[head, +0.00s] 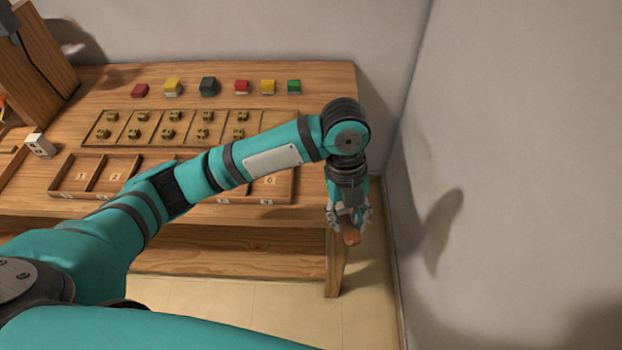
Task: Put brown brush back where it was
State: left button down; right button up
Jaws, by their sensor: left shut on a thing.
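My left arm reaches across the picture from the lower left, over the front of the wooden table (230,80). My left gripper (348,222) points down, just past the table's front right corner. It is shut on a brown thing (350,232), which looks like the brown brush; only its end shows between and below the fingers. The brush is held in the air off the table's right edge, with the floor beneath. My right gripper is not in view.
A tray with numbered compartments (57,182) lies along the table front, partly hidden by my arm. Behind it is a tray with several small brass pieces (172,115). Several colored blocks (208,87) stand at the back. A wall (500,150) rises at the right.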

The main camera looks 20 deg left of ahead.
pick_arm(q)
jog(key=w+a+f+m+t+y, duration=0.1)
jog(key=a+m, duration=0.1)
jog(key=a, duration=0.5)
jog(key=a+f+m+t+b, duration=0.1)
jog(key=a+m+t, duration=0.15)
jog(key=a, duration=0.45)
jog(key=w+a+f+m+t+y, duration=0.1)
jog(key=a+m, duration=0.2)
jog(key=a, duration=0.4)
jog(key=shift+n, duration=0.25)
jog(key=w+d+f+p, duration=0.1)
jog(key=w+d, duration=0.1)
jog(key=w, duration=0.2)
jog(key=w+d+f+p, duration=0.1)
jog(key=w+d, duration=0.2)
jog(key=w, duration=0.1)
jog(key=w+d+f+p, duration=0.1)
jog(key=w+d+f, duration=0.1)
jog(key=w, duration=0.2)
jog(key=shift+w+d, duration=0.4)
jog(key=shift+w+f, duration=0.1)
jog(key=shift+f, duration=0.2)
jog(key=shift+f, duration=0.55)
jog(key=c, duration=1)
grip_release()
